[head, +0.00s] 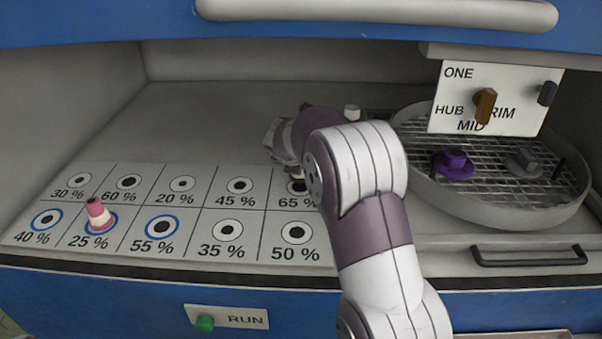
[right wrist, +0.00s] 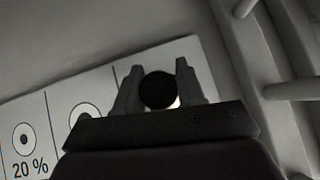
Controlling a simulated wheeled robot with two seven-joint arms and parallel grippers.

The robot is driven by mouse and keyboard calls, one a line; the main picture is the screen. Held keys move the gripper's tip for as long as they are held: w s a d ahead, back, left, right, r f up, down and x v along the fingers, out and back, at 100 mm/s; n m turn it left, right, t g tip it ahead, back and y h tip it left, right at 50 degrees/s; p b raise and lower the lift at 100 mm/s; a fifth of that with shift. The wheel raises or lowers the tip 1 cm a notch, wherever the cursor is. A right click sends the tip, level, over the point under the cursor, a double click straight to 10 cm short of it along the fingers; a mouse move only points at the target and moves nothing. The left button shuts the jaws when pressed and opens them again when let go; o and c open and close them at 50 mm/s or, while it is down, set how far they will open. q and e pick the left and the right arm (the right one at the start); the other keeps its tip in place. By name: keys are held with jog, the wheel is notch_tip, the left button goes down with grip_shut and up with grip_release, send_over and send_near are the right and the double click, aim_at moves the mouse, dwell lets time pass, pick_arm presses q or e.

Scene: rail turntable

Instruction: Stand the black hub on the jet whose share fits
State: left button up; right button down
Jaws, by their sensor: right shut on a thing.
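My right gripper (right wrist: 159,68) is shut on the black hub (right wrist: 160,90), a round dark top with a pale part showing below it. It is over the right end of the panel of jets, by the 65 % jet (head: 297,187). My arm hides most of the gripper and the hub in the head view, and I cannot tell whether the hub touches the jet. The other jets are marked 30, 60, 20, 45, 40, 25, 55, 35 and 50 %. My left gripper is not in view.
A round mesh turntable (head: 495,212) at the right bears a purple piece (head: 454,163) and a grey piece (head: 523,163). A sign (head: 460,92) with a brown knob (head: 485,105) hangs over it. A green RUN button (head: 205,323) is on the front. A black handle (head: 530,260) is at right.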

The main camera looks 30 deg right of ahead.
notch_tip(320, 180, down, 3)
jog(key=shift+f+b, duration=0.1)
jog(key=shift+b, duration=0.4)
jog(key=shift+r, duration=0.2)
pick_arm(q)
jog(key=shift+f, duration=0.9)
pick_arm(e)
jog(key=c, duration=0.7)
grip_release()
jog(key=shift+f, duration=0.2)
jog(key=shift+r, duration=0.4)
pick_arm(q)
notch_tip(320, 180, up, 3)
jog(key=p, duration=0.3)
pick_arm(e)
jog(key=v, duration=1.1)
jog(key=shift+s+a+r, duration=0.15)
jog(key=shift+s+a, duration=0.1)
jog(key=shift+s, duration=0.1)
